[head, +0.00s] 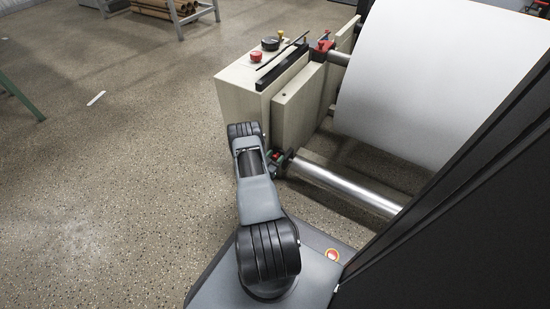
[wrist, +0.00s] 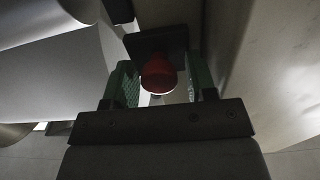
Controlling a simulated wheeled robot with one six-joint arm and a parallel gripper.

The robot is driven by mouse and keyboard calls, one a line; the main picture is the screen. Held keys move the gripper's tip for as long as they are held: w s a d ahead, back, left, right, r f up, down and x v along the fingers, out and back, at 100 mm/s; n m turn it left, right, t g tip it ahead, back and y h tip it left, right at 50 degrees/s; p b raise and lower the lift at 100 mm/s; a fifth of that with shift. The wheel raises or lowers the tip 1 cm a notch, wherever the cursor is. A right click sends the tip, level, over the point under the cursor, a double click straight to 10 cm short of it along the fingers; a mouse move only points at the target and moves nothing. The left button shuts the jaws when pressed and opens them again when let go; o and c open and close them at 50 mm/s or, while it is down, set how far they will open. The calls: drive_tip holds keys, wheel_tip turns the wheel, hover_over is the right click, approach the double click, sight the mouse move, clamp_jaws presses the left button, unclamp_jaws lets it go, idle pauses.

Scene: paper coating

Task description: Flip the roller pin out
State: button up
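The roller pin shows as a dark red knob (wrist: 158,76) in the wrist view, in front of a dark square block (wrist: 157,42). My gripper (wrist: 160,88) has its two green-padded fingers on either side of the knob. A gap shows between the knob and each finger, so the gripper looks open around it. In the head view my gripper (head: 277,158) is at the near end of the lower metal roller (head: 345,186), beside the machine's side plate. The pin is mostly hidden by my arm there, with only small red and green bits showing.
The pale machine housing (head: 243,100) stands just beyond my gripper, with a red button (head: 256,56) and a black knob (head: 270,43) on top. A large white paper roll (head: 440,80) is at the right, above the metal roller.

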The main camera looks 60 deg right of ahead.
sight(274, 159)
clamp_jaws()
drive_tip(key=shift+a+p, duration=0.45)
drive_tip(key=shift+a, duration=1)
drive_tip(key=shift+a+f, duration=0.1)
drive_tip(key=shift+a, duration=0.25)
drive_tip(key=shift+c, duration=0.5)
unclamp_jaws()
drive_tip(key=shift+w+a, duration=0.1)
drive_tip(key=shift+o, duration=1.4)
drive_tip(key=a+p, duration=0.4)
drive_tip(key=a, duration=0.9)
drive_tip(key=shift+a, duration=0.25)
